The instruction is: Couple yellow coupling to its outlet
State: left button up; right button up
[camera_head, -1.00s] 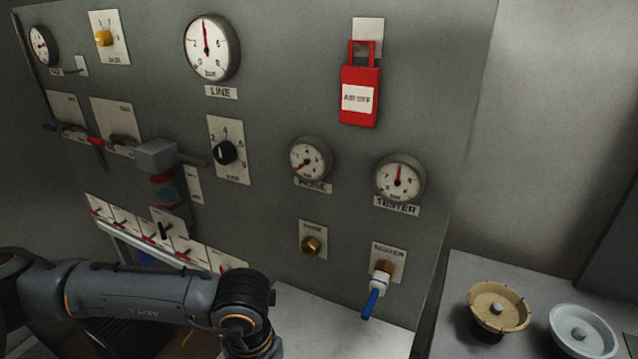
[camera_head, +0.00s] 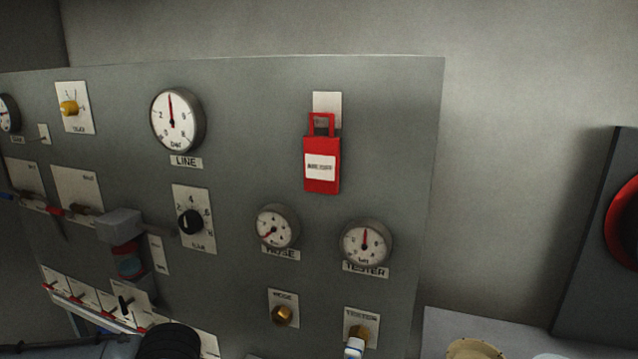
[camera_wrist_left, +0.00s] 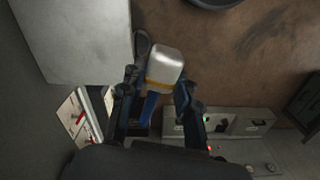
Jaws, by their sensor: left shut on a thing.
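In the left wrist view my left gripper (camera_wrist_left: 161,80) is shut on a silver coupling (camera_wrist_left: 166,64) with a yellow band and a blue hose below it. A bare brass outlet (camera_head: 283,315) sits on the panel under a label that looks like HOSE. To its right, the outlet labelled TESTER (camera_head: 360,331) has a white coupling (camera_head: 355,348) on it, cut by the lower picture edge. In the head view only my dark left arm shows at the bottom; its gripper and the held coupling are out of that picture. My right gripper is not in view.
The grey panel (camera_head: 250,110) carries several gauges, a black knob (camera_head: 190,222) and a red lockout tag (camera_head: 322,165). A valve block (camera_head: 120,226) juts out at left. A tan round part (camera_head: 474,349) is at the lower right. Brown floor (camera_wrist_left: 240,60) shows in the wrist view.

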pick_arm(q)
jog(key=m, duration=0.4)
jog(key=a+r+m, duration=0.1)
jog(key=m, duration=0.1)
jog(key=shift+a+r, duration=0.1)
jog(key=m, duration=0.3)
jog(key=a+m, duration=0.1)
jog(key=m, duration=0.1)
jog(key=shift+s+r, duration=0.1)
jog(key=shift+r, duration=0.3)
jog(key=shift+d, duration=0.1)
jog(key=w+d+r+m, duration=0.4)
jog(key=d+r+m, duration=0.4)
jog(key=d, duration=0.5)
notch_tip(320, 180, up, 2)
jog(key=w+d+f+m, duration=0.4)
jog(key=f, duration=0.1)
jog(key=shift+m, duration=0.4)
jog(key=shift+a, duration=0.1)
